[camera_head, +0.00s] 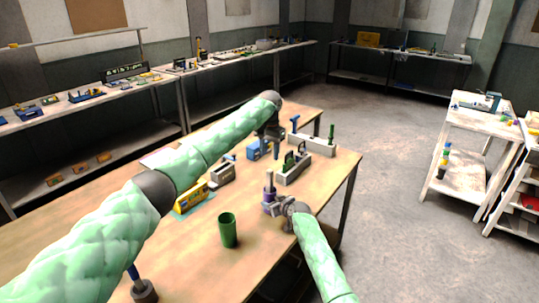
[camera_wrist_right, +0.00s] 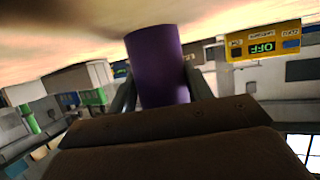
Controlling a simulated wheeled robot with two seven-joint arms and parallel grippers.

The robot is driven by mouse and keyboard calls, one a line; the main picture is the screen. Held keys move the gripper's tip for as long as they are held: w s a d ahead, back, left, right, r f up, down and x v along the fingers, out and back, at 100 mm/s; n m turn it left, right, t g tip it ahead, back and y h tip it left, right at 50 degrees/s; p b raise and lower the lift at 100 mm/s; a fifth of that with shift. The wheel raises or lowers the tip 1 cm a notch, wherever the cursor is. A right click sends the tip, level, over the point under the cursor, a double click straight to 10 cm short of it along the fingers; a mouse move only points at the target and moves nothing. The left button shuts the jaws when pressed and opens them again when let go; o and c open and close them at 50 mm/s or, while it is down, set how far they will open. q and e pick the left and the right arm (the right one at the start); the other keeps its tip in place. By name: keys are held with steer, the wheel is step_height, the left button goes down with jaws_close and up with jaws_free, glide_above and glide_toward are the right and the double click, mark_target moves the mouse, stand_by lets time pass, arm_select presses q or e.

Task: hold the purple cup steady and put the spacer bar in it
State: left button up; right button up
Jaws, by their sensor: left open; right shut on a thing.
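The purple cup (camera_head: 267,209) stands on the wooden table. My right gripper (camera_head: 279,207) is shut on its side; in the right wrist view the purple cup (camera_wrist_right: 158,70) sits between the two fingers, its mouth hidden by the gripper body. A slim dark bar, seemingly the spacer bar (camera_head: 269,183), sticks up from the cup, nearly upright. How deep it sits cannot be told. My left gripper (camera_head: 271,138) is open above the table, beyond the cup and apart from it. Its fingertips are small and hard to make out against the things behind.
A green cup (camera_head: 228,231) stands in front of the purple cup. A yellow box (camera_head: 190,198), a grey device (camera_head: 222,174), a blue block and grey holders (camera_head: 294,170) stand farther back. A dark-based, blue-handled thing (camera_head: 144,291) is at the lower left. Bare table lies around the green cup.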

steer(key=o, duration=1.1)
